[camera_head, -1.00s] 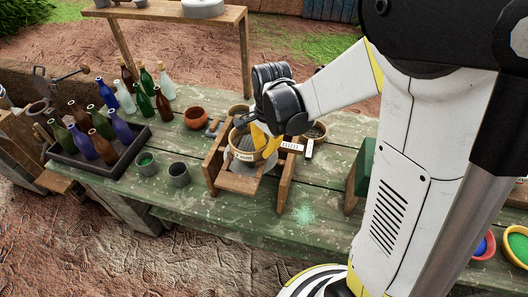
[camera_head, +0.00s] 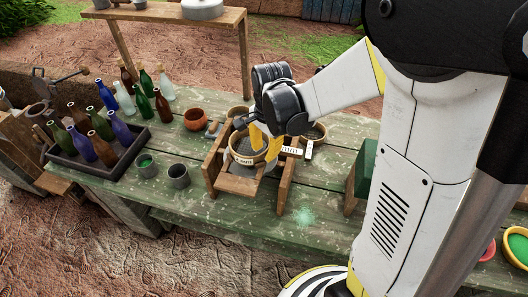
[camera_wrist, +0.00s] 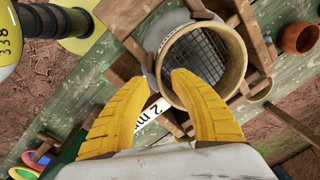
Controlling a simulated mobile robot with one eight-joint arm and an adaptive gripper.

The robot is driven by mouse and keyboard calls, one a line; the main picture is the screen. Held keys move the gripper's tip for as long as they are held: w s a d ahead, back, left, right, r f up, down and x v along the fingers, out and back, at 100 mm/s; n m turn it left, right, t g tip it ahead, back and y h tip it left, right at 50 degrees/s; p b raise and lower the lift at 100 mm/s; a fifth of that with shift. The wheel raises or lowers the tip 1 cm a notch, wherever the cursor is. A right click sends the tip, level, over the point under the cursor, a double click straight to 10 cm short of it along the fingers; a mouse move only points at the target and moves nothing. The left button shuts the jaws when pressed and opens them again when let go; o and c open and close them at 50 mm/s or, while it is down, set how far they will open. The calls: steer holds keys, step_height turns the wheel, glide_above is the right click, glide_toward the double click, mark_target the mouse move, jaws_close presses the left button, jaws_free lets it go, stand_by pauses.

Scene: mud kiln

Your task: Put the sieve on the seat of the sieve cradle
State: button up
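The sieve (camera_head: 246,161), a round tan-rimmed sieve with dark mesh, sits low between the wooden sides of the sieve cradle (camera_head: 283,189). In the wrist view the sieve (camera_wrist: 233,88) is at upper middle, with part of a grey ring showing beside it. My gripper (camera_head: 265,148) is over the sieve's right side. In the wrist view my gripper (camera_wrist: 125,88) has its yellow fingers spread apart, one overlapping the sieve's opening and the other outside the rim. The sieve looks about level. Its underside and contact with the seat are hidden.
More round sieves or bowls (camera_head: 314,134) stand behind and right of the cradle. White label cards (camera_head: 309,150) lie beside it. A clay pot (camera_head: 197,119), grey cups (camera_head: 178,175) and a tray of bottles (camera_head: 106,162) stand left. The front table strip is clear.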

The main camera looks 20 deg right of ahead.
step_height(320, 180, up, 11)
steer(key=s+p, duration=0.1)
steer(key=p, duration=0.1)
steer(key=s+r+n+t, duration=0.5)
steer(key=s+n+t, duration=0.1)
steer(key=s+n, duration=0.5)
steer(key=shift+s+r+n, duration=0.3)
steer(key=shift+s+n, duration=0.05)
steer(key=shift+n, duration=0.75)
